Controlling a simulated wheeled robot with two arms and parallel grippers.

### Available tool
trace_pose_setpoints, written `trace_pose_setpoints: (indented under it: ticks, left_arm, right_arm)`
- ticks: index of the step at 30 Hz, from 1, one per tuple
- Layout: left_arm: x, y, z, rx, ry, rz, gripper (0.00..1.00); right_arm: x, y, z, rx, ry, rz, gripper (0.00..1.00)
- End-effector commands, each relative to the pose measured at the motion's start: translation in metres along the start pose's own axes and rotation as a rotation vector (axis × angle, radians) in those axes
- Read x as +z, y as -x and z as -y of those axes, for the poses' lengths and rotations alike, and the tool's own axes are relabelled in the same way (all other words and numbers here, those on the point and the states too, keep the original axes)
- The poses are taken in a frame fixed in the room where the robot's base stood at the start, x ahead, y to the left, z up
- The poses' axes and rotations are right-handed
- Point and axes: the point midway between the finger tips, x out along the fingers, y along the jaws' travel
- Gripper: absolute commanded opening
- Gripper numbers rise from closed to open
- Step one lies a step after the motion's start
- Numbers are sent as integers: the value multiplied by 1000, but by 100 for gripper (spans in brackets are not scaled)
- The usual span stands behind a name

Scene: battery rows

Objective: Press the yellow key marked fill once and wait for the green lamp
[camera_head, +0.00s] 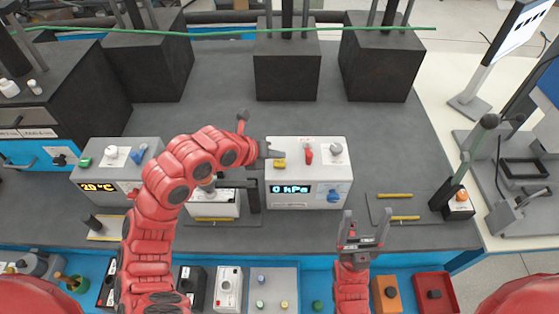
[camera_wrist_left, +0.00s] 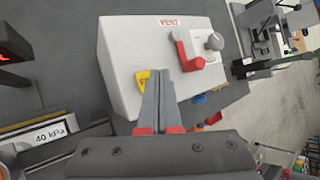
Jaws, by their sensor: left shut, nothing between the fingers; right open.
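The yellow key (camera_head: 279,163) is on top of a white box (camera_head: 310,198) whose display reads 0 kPa; its marking is not readable. It also shows in the left wrist view (camera_wrist_left: 143,77), partly hidden by my fingers. My left gripper (camera_head: 272,150) is shut and empty, its tips just by the key; I cannot tell whether they touch it. My left gripper also shows in the wrist view (camera_wrist_left: 160,85). A grey round knob or lamp (camera_head: 336,148) is on the box top, and no green light shows there. My right gripper (camera_head: 361,225) is open and empty over the bench front.
A red lever (camera_head: 308,154) by a VENT label and a blue knob (camera_head: 333,196) are on the same box. A plate marked 40 kPa (camera_wrist_left: 50,133) shows in the wrist view. Black blocks (camera_head: 287,70) stand behind.

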Motion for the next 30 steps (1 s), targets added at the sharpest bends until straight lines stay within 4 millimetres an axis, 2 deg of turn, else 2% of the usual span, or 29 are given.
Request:
trace_pose_setpoints:
  ticks: [7, 30]
  left_arm:
    - [-5, -6, -4, 0, 0, -2, 0]
    - [-6, -9, -6, 1, 0, 0, 0]
  right_arm:
    - [2, 10, 0, 0, 0, 0, 75]
    - [2, 14, 1, 0, 0, 0, 75]
